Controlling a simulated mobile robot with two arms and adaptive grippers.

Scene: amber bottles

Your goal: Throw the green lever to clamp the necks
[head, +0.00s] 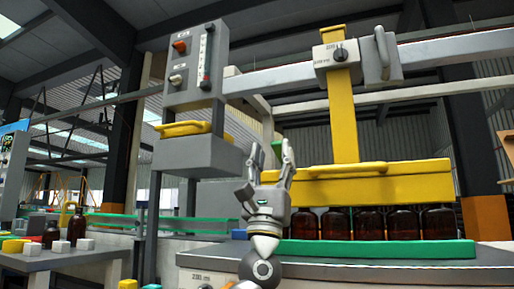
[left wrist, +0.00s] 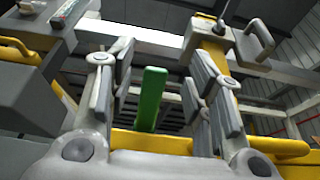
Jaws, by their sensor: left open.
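The green lever (left wrist: 151,98) stands upright in the left wrist view, between my open fingers and beyond them. In the head view only a small green part of it (head: 277,148) shows behind my left gripper (head: 271,160). That gripper is open and empty, fingers pointing up, in front of the left end of the yellow clamp bar (head: 385,183). The same gripper frames the lever in the left wrist view (left wrist: 160,80). I cannot tell the gap in depth. Amber bottles (head: 403,223) stand in a row under the bar, their necks hidden by it. My right gripper is out of view.
A grey control box (head: 196,65) with a yellow handle below it stands left of the gripper. A yellow post (head: 343,110) rises from the bar to a grey beam. A green strip (head: 390,249) runs before the bottles. A side table (head: 65,258) holds small blocks and bottles.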

